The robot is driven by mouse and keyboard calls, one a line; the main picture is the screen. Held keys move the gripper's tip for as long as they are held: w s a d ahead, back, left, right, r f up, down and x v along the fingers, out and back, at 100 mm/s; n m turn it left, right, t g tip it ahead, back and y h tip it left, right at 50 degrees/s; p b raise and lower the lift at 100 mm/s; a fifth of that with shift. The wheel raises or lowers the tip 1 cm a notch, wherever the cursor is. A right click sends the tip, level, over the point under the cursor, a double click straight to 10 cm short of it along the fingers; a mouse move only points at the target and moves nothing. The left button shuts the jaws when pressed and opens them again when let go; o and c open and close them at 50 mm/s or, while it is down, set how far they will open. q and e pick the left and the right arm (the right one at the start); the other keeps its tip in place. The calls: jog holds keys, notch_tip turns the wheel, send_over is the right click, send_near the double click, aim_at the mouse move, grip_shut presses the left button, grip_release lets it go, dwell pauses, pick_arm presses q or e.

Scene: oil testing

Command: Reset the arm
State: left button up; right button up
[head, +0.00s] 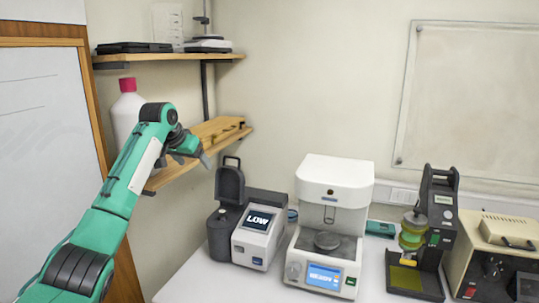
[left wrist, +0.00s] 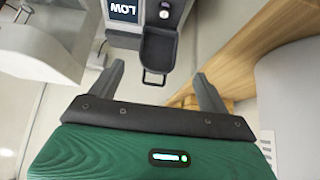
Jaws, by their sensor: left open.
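My left arm (head: 125,185) comes in from the left, green and black, and is raised in front of the wooden shelves. My left gripper (head: 203,160) is at the lower shelf's right part in the head view, above and left of the dark grey tester with the open lid. In the left wrist view the two fingers of my left gripper (left wrist: 160,85) are apart with nothing between them. The tester (head: 258,235), with a screen reading LOW, stands on the white table; it also shows upside down in the left wrist view (left wrist: 125,14). My right gripper is not in view.
The lower shelf (head: 165,176) and the upper shelf (head: 165,58) are close to my left arm. A white bottle with a red cap (head: 127,108) stands behind it. A white machine (head: 335,180) and a black device (head: 440,215) stand on the table (head: 200,282).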

pick_arm(q)
jog(key=s+d+f+g, duration=0.1)
jog(key=s+d+f, duration=0.15)
jog(key=f, duration=0.85)
jog(key=s+d+f, duration=0.2)
jog(key=s+f, duration=0.2)
jog(key=f, duration=0.8)
jog(key=s+f+g, duration=0.1)
jog(key=s+f, duration=1.2)
jog(key=s+f+y, duration=0.1)
jog(key=s+f, duration=0.3)
jog(key=s, duration=0.6)
jog(key=s+f, duration=0.4)
jog(key=s, duration=0.6)
jog(key=s+a+r+n+g+y, duration=0.1)
jog(key=s+a, duration=0.1)
jog(key=s, duration=0.7)
jog(key=s+a+r+n, duration=0.1)
jog(key=s+a, duration=0.1)
jog(key=s, duration=0.7)
notch_tip(320, 180, down, 31)
jog(key=g, duration=0.2)
jog(key=s+a+f, duration=0.1)
jog(key=s+f, duration=0.8)
jog(key=s+a+f, duration=0.2)
jog(key=s+f, duration=0.8)
jog(key=shift+s+a+f+g, duration=0.2)
jog(key=shift+a+g, duration=0.1)
jog(key=shift+g, duration=0.1)
